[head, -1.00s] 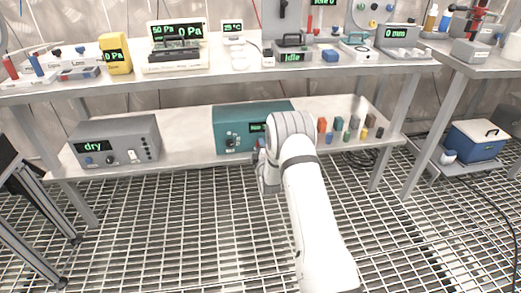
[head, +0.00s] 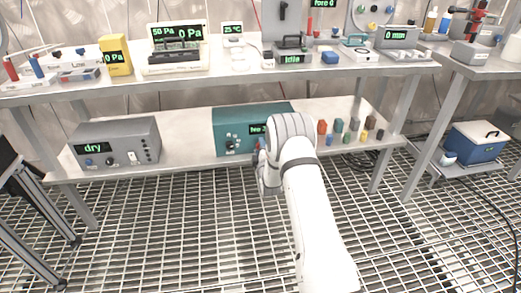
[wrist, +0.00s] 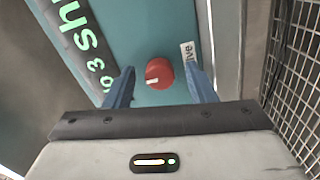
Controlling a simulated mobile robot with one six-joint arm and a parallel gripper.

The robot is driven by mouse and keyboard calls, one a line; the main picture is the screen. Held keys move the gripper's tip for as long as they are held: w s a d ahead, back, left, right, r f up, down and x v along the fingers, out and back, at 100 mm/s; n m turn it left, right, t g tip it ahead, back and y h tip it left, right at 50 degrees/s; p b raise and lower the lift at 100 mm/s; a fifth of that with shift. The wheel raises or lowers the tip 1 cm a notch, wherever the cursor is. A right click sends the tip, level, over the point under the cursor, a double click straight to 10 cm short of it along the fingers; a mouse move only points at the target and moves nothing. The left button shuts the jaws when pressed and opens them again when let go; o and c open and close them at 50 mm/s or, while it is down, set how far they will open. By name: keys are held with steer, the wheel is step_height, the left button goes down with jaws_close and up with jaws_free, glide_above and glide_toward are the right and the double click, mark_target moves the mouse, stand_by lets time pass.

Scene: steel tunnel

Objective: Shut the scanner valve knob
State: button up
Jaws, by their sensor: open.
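The scanner valve knob is a round red knob (wrist: 158,77) with a white mark, on the teal front of a box. A white label partly reading "lve" sits to its right in the wrist view. My gripper (wrist: 160,68) is open, with one blue finger on each side of the knob and visible gaps between. The teal box (head: 228,121) stands on the lower shelf in the head view. There my gripper and the knob are mostly hidden by my white arm.
A display (wrist: 85,30) with green text, partly reading "shu", is left of the knob. A grey box (head: 140,133) reading "dry" stands left on the lower shelf (head: 185,150). Several small coloured bottles (head: 354,123) stand right of my arm. The upper bench (head: 215,77) overhangs.

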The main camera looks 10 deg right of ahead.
steer(key=s+p, duration=0.2)
steer(key=s, duration=0.5)
steer(key=shift+s, duration=0.4)
steer(key=s+r+m+g+p, duration=0.35)
steer(key=r+p, duration=0.45)
steer(key=r, duration=0.7)
steer(key=s+r+m+g+p, duration=0.35)
steer(key=r+p, duration=0.35)
steer(key=r, duration=0.8)
steer(key=s+r+m+g+p, duration=0.2)
steer(key=s+r+p, duration=0.3)
steer(key=s+r, duration=0.3)
steer(key=s+r+m+g+p, duration=0.3)
steer(key=s+r+p, duration=0.3)
steer(key=s, duration=0.9)
steer(key=s+r+m+g+p, duration=0.3)
steer(key=s+r+m+p, duration=0.1)
steer(key=s+r, duration=0.7)
steer(key=shift+s+r+p, duration=0.25)
steer(key=shift+s+p, duration=0.55)
